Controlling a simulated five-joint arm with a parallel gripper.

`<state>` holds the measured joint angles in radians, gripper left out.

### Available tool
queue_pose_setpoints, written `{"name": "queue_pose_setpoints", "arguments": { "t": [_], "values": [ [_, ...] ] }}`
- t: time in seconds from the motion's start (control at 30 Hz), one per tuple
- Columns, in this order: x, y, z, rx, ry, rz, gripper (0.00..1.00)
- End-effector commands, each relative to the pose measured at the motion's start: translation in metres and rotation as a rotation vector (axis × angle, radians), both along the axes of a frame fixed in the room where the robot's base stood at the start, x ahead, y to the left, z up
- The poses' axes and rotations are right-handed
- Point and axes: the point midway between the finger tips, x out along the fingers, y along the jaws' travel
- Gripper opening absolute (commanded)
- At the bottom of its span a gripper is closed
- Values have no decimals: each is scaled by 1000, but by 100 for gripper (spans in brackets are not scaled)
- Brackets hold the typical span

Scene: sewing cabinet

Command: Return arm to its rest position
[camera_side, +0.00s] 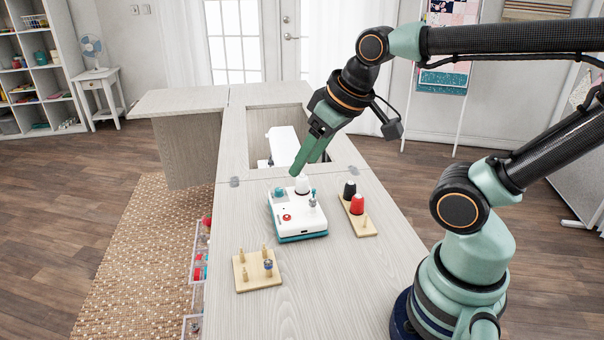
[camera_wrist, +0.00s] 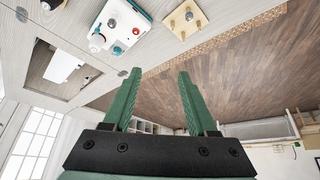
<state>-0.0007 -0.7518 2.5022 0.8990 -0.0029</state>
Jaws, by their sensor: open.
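My gripper (camera_side: 297,172) has green fingers and hangs tilted downward above the cabinet top (camera_side: 340,285), near a white machine with a teal base (camera_side: 300,225). A white spool (camera_side: 302,185) stands on the machine, close below or behind the fingertips; in the side view I cannot tell the exact gap. In the wrist view my gripper (camera_wrist: 160,80) has its fingers spread apart with nothing between them. The machine also shows in the wrist view (camera_wrist: 117,27), beyond the fingertips.
A wooden peg board (camera_side: 245,281) stands at front left of the machine. Another board holds a black spool (camera_side: 349,190) and a red spool (camera_side: 357,205) at its right. Behind is a cabinet opening with a white sewing machine (camera_side: 284,143). Open drawers (camera_side: 198,265) hang at the left edge.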

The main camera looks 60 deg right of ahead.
Motion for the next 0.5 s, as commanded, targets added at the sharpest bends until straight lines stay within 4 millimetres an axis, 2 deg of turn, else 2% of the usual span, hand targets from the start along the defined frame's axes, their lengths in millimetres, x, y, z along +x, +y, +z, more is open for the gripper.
{"name": "queue_pose_setpoints", "arguments": {
  "t": [0.03,0.17,0.5],
  "values": [
    [0,0,0,0,0,-1,50],
    [0,0,0,1,0,-2,1],
    [0,0,0,1,1,-3,0]
  ]
}}
